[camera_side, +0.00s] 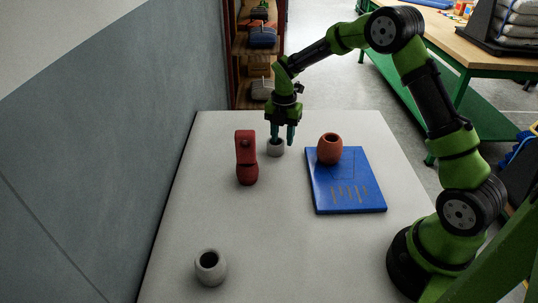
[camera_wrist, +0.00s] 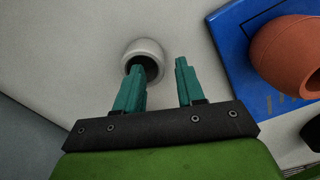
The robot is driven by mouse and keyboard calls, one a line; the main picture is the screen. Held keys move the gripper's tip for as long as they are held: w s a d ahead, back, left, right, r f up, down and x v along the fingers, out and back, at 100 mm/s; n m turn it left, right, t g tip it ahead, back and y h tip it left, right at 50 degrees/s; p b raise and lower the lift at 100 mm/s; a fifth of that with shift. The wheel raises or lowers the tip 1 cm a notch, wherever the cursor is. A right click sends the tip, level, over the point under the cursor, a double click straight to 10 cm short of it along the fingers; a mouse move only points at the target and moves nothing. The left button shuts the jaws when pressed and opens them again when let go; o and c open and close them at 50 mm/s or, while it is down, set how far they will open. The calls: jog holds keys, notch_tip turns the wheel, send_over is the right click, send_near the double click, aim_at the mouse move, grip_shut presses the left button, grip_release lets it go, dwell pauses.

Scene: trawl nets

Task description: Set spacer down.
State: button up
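A small pale hollow ring-shaped piece (camera_side: 276,149) stands on the table below my gripper (camera_side: 282,142). It also shows in the wrist view (camera_wrist: 148,46), with its dark hole facing up. A larger grey hollow rounded piece (camera_side: 205,275) sits near the front of the table. No label shows which of the two is the spacer. My gripper, seen with teal fingers in the wrist view (camera_wrist: 160,66), is open with nothing between its fingers. The left finger overlaps the small piece's rim and hole in that view; the right finger is clear of it. I cannot tell whether they touch.
An orange hollow pot-like piece (camera_side: 330,149) stands on a blue board (camera_side: 345,200) to the right. A red upright piece with a hole (camera_side: 245,150) stands left of my gripper. A grey wall (camera_side: 110,150) borders the left. The table's front middle is clear.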

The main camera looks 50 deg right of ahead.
aim_at(282, 143)
jog(key=s+a+r+m+t, duration=0.1)
jog(key=s+a+r+m, duration=0.15)
jog(key=r, duration=0.55)
jog(key=s+a+r+m+t, duration=0.1)
jog(key=s+r+m, duration=0.25)
jog(key=r, duration=0.55)
jog(key=s+a+r+m+t+y, duration=0.1)
jog(key=s+a+m+t, duration=0.1)
jog(key=s+m, duration=0.7)
jog(key=s+a+r+m+t+y, duration=0.1)
jog(key=s+a+r+m+t, duration=0.1)
jog(key=s+a+m, duration=0.3)
jog(key=s+m+t, duration=0.1)
jog(key=s+m, duration=0.3)
jog(key=m, duration=0.2)
jog(key=shift+s+r+m, duration=0.25)
jog(key=shift+s+m, duration=0.15)
jog(key=shift+a, duration=0.1)
